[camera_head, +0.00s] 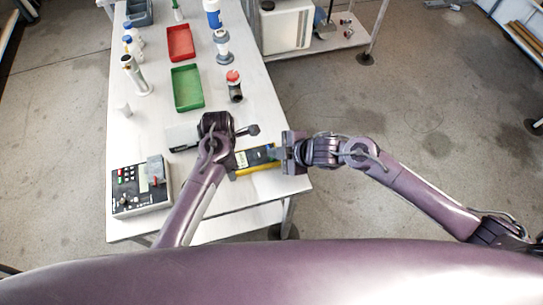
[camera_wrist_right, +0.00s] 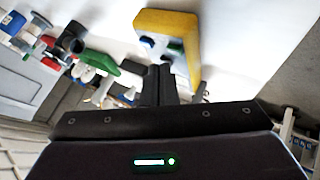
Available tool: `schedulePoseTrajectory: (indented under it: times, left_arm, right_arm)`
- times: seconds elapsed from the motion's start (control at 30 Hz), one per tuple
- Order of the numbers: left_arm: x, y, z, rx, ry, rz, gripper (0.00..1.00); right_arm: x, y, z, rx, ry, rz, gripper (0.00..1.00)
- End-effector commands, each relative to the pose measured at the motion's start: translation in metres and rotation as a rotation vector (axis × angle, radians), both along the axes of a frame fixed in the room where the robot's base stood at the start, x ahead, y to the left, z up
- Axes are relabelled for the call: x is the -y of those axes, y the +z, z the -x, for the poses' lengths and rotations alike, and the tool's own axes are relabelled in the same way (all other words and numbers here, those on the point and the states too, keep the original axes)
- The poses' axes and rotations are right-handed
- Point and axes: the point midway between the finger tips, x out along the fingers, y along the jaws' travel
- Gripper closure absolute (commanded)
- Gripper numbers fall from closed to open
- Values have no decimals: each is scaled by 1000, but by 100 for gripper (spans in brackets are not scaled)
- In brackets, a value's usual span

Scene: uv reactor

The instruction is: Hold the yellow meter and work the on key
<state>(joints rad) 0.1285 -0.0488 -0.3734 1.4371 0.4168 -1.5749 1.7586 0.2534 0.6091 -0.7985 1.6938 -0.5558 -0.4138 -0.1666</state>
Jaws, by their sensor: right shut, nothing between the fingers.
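The yellow meter (camera_head: 258,168) lies near the right front part of the white table in the head view. Its pale display and dark face show, with a small blue patch at its right end. My right gripper (camera_head: 279,153) is shut and empty at the meter's right end. In the right wrist view the closed fingertips (camera_wrist_right: 160,70) appear just in front of the yellow meter (camera_wrist_right: 180,22); contact cannot be told. The on key cannot be singled out.
A grey control box (camera_head: 142,190) stands at the table's front left. A green tray (camera_head: 187,88), a red tray (camera_head: 180,43) and a red-capped dark bottle (camera_head: 234,92) stand farther back. The white table (camera_head: 225,215) is bare in front of the meter.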

Motion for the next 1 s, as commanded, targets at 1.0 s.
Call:
schedulePoseTrajectory:
  times: [1.0]
  left_arm:
    - [0, 0, 0, 1, 0, 0, 63]
  right_arm:
    - [0, -8, 1, -1, 1, 0, 100]
